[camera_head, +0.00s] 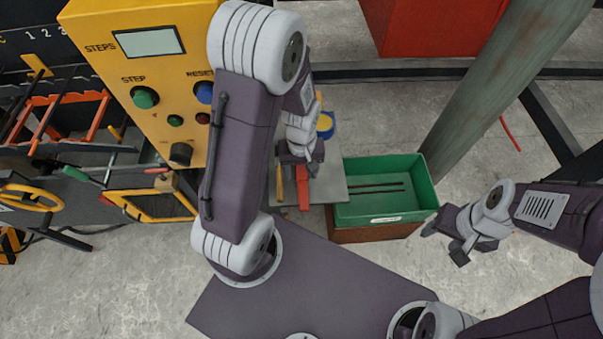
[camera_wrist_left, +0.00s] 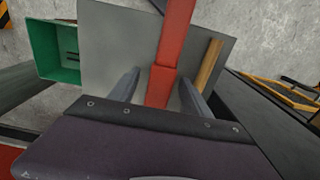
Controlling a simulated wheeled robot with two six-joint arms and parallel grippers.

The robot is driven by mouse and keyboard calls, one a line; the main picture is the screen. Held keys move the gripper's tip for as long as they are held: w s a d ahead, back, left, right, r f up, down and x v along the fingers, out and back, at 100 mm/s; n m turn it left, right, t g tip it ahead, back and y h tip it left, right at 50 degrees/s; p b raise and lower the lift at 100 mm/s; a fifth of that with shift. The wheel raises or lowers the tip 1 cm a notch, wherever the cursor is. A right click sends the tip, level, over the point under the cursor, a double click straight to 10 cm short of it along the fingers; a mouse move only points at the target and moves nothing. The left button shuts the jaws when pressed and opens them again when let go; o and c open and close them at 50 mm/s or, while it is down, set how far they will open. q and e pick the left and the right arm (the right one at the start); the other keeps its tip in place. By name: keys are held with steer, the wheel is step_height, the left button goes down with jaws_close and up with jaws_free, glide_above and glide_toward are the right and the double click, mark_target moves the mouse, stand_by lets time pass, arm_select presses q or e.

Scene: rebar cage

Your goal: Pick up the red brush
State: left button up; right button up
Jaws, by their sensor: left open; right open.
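The red brush (camera_head: 303,192) lies on a small grey tabletop (camera_head: 331,190), partly hidden by my left arm in the head view. In the left wrist view the red brush (camera_wrist_left: 176,38) runs as a long red bar between my fingers. My left gripper (camera_head: 301,163) is open above it; in the left wrist view its two fingers (camera_wrist_left: 158,84) stand apart on either side of the brush. I cannot tell if they touch it. My right gripper (camera_head: 445,246) is open and empty to the right of the green bin, over the floor.
A wooden-handled tool (camera_wrist_left: 210,62) lies beside the brush. A green bin (camera_head: 424,186) holding thin dark rods stands to the right of the tabletop. A blue and yellow item (camera_head: 325,124) is at the back. A yellow control box (camera_head: 130,75) and a grey-green post (camera_head: 480,90) flank the area.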

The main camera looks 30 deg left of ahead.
mark_target(302, 170)
arm_select(q)
steer(key=shift+w+f, duration=0.1)
steer(key=shift+f, duration=0.3)
jaws_close()
steer(key=shift+a+r, duration=0.1)
step_height(302, 170, up, 4)
steer(key=shift+r+p, duration=0.25)
steer(key=shift+p, duration=0.15)
steer(key=s+d+r, duration=0.3)
steer(key=d+r, duration=0.3)
steer(key=d, duration=0.5)
steer(key=shift+s+r, duration=0.2)
steer(key=shift+s, duration=0.05)
steer(key=shift+d, duration=0.1)
